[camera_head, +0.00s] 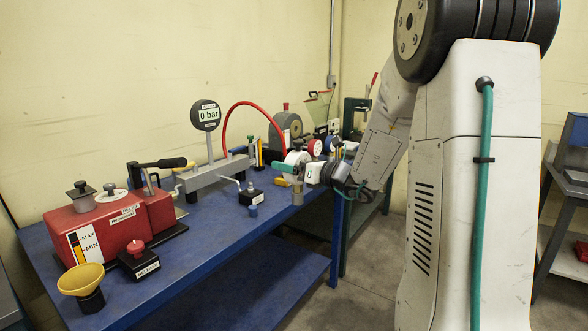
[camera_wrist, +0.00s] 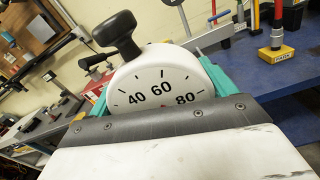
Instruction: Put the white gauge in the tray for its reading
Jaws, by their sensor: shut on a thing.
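The white gauge (camera_wrist: 160,84) has a round white dial with black numbers 40, 60 and 80 in the wrist view. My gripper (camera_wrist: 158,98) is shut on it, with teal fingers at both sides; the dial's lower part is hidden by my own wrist. In the head view the gauge (camera_head: 296,158) shows small and partly covered by my gripper (camera_head: 291,168), above the bench's front edge. I cannot make out a tray for the reading.
On the blue bench (camera_head: 215,240) stand a red pump (camera_head: 100,235), a yellow funnel (camera_head: 82,278), a black block with a red knob (camera_head: 138,260) and a grey manifold (camera_head: 215,174) with a "0 bar" display (camera_head: 208,114). A red gauge (camera_head: 315,147) is behind my gripper.

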